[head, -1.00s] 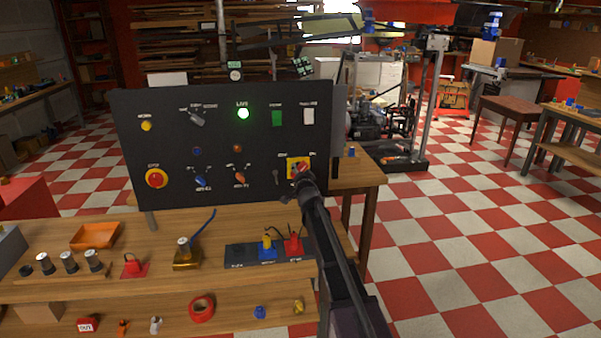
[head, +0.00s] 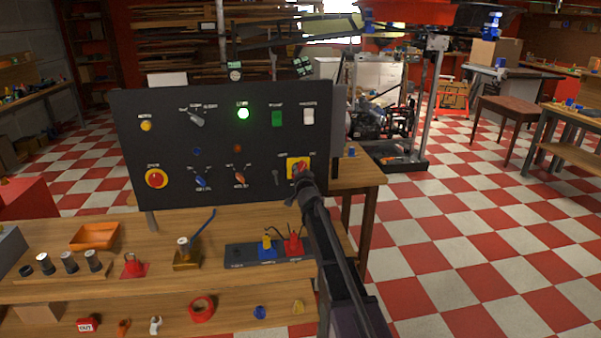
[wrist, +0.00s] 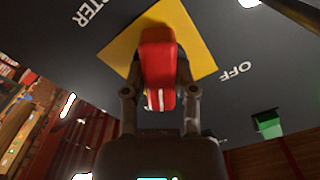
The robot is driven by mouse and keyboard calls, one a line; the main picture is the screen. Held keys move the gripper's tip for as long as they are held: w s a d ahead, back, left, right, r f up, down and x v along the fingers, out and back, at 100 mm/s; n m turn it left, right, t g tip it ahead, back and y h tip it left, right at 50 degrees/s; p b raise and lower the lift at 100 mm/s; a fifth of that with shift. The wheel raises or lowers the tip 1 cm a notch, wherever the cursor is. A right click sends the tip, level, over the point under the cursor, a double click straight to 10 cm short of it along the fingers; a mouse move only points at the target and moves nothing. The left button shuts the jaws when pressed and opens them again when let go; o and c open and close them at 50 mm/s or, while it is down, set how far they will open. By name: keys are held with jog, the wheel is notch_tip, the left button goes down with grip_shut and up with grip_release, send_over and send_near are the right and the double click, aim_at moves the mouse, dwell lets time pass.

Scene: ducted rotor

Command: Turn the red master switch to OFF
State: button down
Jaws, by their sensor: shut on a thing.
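The red master switch handle (head: 299,166) sits on a yellow square plate (head: 291,161) at the lower right of the black panel. In the wrist view the red handle (wrist: 158,62) stands over the yellow plate (wrist: 200,52), its white-striped end towards the bottom of the picture. The printed OFF label (wrist: 236,71) is to the right of the plate. My gripper (wrist: 158,75) has a finger on each side of the handle and is shut on it. In the head view my gripper (head: 303,181) comes from below and partly hides the switch and plate.
The black panel (head: 222,130) also bears a lit green lamp (head: 243,113), a red mushroom button (head: 157,179), and several knobs. A keyhole-like fitting (head: 276,178) is close left of the switch. A wooden bench (head: 150,280) stands below. Checkered floor (head: 450,250) is clear at right.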

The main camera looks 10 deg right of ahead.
jog(key=n, duration=1.1)
jog(key=shift+n, duration=2.3)
jog(key=shift+c, duration=2)
grip_release()
jog(key=shift+s, duration=0.1)
